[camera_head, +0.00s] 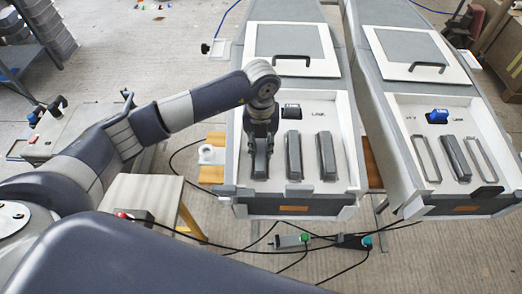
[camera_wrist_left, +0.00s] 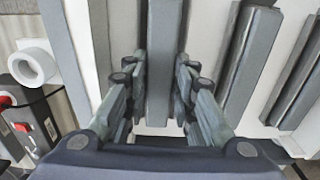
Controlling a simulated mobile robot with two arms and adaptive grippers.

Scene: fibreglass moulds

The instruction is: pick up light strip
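A grey light strip (camera_head: 260,165) lies at the left of the near tray of the left mould, beside two similar strips (camera_head: 293,155) (camera_head: 326,156). My left gripper (camera_head: 262,138) points down over the left strip. In the left wrist view, the fingers of my left gripper (camera_wrist_left: 160,85) lie along both sides of the light strip (camera_wrist_left: 162,40), with no clear gap. It seems shut on it. The strip's upper part is hidden by the gripper in the head view, and it does not look raised. My right gripper is not in view.
A second mould (camera_head: 450,150) stands at the right with a grey strip, two frames and a blue part (camera_head: 437,116). A white roll (camera_head: 208,153) sits left of the near tray; it also shows in the left wrist view (camera_wrist_left: 32,66). Cables cross the floor in front.

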